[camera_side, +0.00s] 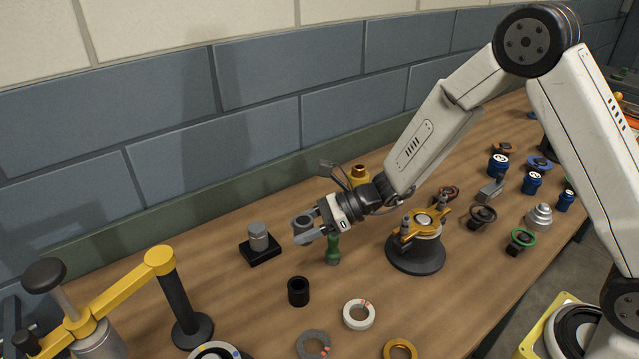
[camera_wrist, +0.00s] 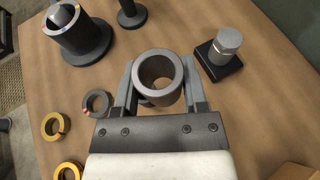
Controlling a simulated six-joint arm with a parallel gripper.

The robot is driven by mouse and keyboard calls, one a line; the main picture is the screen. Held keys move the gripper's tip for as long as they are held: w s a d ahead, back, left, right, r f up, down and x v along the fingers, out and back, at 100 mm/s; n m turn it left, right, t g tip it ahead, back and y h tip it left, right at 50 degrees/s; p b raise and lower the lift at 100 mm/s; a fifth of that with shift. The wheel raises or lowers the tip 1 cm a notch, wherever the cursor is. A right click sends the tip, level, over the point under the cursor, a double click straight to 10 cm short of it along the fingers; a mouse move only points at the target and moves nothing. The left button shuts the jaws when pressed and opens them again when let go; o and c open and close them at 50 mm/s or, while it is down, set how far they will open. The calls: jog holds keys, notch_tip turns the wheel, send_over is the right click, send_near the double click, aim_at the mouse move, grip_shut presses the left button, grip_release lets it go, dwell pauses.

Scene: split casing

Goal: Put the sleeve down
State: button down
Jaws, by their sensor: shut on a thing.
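The sleeve is a short grey hollow cylinder. In the wrist view the sleeve (camera_wrist: 161,99) sits between the two fingers of my gripper (camera_wrist: 160,78), with its open bore facing the camera. In the side view my gripper (camera_side: 312,228) is shut on the sleeve (camera_side: 301,225) and holds it in the air above the table (camera_side: 225,290). A black sleeve-like cylinder (camera_side: 298,291) stands upright on the table below and apart from it. What lies directly under the held sleeve is hidden in the wrist view.
A grey cylinder stands on a black block (camera_side: 260,252), also right of my gripper in the wrist view (camera_wrist: 218,62). A green-handled part (camera_side: 332,250) stands close below my gripper. Several rings lie in front, including a white one (camera_side: 346,317). A yellow-armed stand (camera_side: 130,290) is left.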

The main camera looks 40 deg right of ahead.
jog(key=w+d+m+t+h, duration=0.3)
jog(key=d+m+t+h, duration=0.35)
jog(key=d, duration=1.95)
jog(key=s+d+m+t+h, duration=0.1)
jog(key=s+d+m+h, duration=0.25)
jog(key=d, duration=0.75)
jog(key=s+d+m+h, duration=0.25)
jog(key=s+d, duration=0.25)
jog(key=d, duration=0.5)
send_over(436, 178)
jog(key=s+a, duration=0.1)
jog(key=s, duration=0.1)
jog(key=shift+m, duration=0.35)
jog(key=f, duration=0.8)
jog(key=shift+w, duration=0.2)
jog(key=shift+w+d+f, duration=0.3)
jog(key=shift+w+f, duration=0.2)
jog(key=shift+f, duration=0.05)
jog(key=shift+w+d+f, duration=0.1)
jog(key=shift+w+f, duration=0.1)
jog(key=shift+f, duration=1.6)
